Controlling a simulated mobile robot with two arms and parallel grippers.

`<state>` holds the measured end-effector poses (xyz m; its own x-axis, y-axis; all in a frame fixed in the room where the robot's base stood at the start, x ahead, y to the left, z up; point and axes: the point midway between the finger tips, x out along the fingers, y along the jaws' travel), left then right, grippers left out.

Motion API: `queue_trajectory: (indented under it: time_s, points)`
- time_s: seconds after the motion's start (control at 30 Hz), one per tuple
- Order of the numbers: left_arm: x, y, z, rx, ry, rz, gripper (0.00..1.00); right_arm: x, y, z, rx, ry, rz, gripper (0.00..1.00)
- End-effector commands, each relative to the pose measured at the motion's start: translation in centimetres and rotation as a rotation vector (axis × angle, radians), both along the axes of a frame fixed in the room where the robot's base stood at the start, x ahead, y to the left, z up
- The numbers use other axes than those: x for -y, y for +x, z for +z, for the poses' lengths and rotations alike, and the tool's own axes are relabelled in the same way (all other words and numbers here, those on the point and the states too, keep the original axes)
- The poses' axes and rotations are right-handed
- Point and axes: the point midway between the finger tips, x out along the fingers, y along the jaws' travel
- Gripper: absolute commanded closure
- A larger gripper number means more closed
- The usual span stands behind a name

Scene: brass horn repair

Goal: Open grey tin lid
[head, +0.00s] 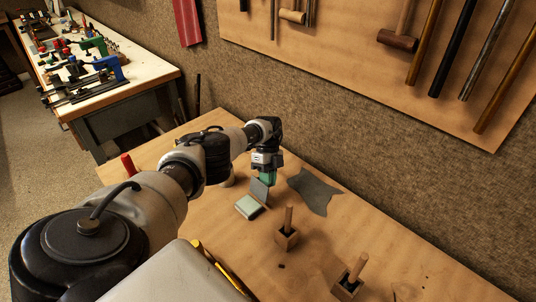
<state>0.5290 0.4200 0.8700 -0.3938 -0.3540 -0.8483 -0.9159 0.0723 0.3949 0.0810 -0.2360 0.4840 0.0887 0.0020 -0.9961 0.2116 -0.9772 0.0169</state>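The grey tin (247,208) sits on the wooden bench in the middle of the head view. Its lid (259,189) stands up steeply from the tin's far right side, and the pale inside of the tin shows. My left gripper (268,180) points down just behind the raised lid, its greenish fingers close to the lid's upper edge. The lid partly hides the fingertips, so I cannot tell whether they touch it or how far apart they are. My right gripper is not in view.
A flat dark grey sheet (315,191) lies right of the tin. Two small wooden blocks with upright handles (287,239) (348,288) stand nearer the front. A red-handled object (128,164) is at the left edge. The pegboard wall (350,60) with hanging tools rises behind the bench.

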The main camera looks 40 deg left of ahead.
Motion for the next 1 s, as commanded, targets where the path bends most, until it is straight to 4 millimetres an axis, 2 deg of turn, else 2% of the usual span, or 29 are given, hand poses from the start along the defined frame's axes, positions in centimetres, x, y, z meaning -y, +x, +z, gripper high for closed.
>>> queue_trajectory:
  time_s: [0.3,0.43,0.57,0.8,1.0]
  points:
    - [0.0,0.0,-0.1,0.0,0.0,-0.001,0.81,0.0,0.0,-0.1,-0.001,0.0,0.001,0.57]
    - [-0.3,0.4,0.6,0.002,0.001,-0.001,0.81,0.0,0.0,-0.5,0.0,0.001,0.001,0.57]
    - [-1.1,1.3,2.3,0.005,0.001,0.001,0.81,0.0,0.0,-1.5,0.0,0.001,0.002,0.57]
    - [-2.9,3.3,6.4,0.005,0.001,0.001,0.81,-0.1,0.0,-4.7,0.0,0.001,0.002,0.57]
    - [-3.5,4.0,8.2,0.0,0.001,-0.001,0.81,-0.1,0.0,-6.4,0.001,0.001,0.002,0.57]
